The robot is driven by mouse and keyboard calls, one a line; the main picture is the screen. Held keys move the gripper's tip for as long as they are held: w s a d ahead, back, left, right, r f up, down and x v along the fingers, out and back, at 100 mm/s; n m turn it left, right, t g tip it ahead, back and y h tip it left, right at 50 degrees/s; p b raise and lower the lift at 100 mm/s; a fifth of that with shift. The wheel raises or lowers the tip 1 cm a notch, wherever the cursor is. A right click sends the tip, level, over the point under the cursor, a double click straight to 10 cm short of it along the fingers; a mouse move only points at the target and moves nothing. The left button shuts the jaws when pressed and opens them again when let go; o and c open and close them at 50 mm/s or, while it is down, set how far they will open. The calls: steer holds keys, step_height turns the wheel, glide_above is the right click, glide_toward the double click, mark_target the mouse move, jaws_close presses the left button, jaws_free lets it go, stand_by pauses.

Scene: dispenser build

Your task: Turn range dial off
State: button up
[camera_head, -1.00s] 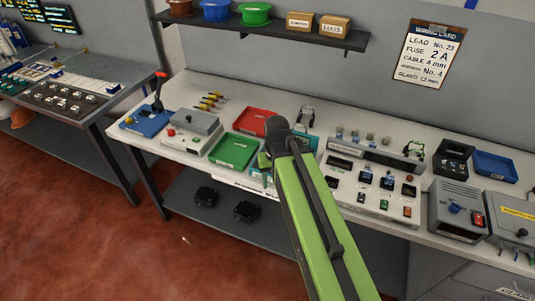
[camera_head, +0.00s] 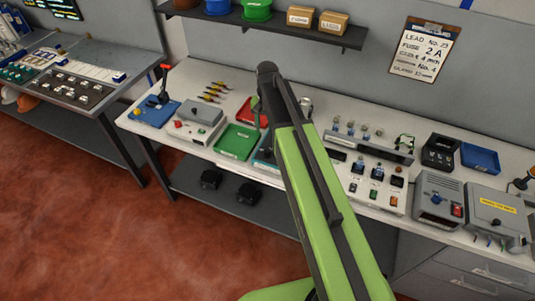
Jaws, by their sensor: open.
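A grey box (camera_head: 437,203) with a blue round knob (camera_head: 436,199) and a red switch (camera_head: 457,210) stands on the right part of the white workbench. I cannot tell whether this knob is the range dial, and its setting is too small to read. A white panel (camera_head: 365,195) left of it carries more small dark and blue controls. My green arm reaches up across the middle of the view, its dark joint over the bench left of these boxes. My gripper does not show; the arm seems to hide it.
Green tray (camera_head: 237,141), blue-based lever device (camera_head: 155,112) and grey switch box (camera_head: 198,122) stand on the bench's left. A blue tray (camera_head: 480,158) and a grey box with a yellow label (camera_head: 497,214) are at the right. A shelf (camera_head: 270,29) hangs above. The red floor in front is clear.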

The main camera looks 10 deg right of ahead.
mark_target(267, 151)
step_height(267, 151, down, 14)
steer(key=b, duration=1.2)
steer(key=shift+f+b, duration=0.1)
steer(key=shift+b, duration=0.25)
jaws_close()
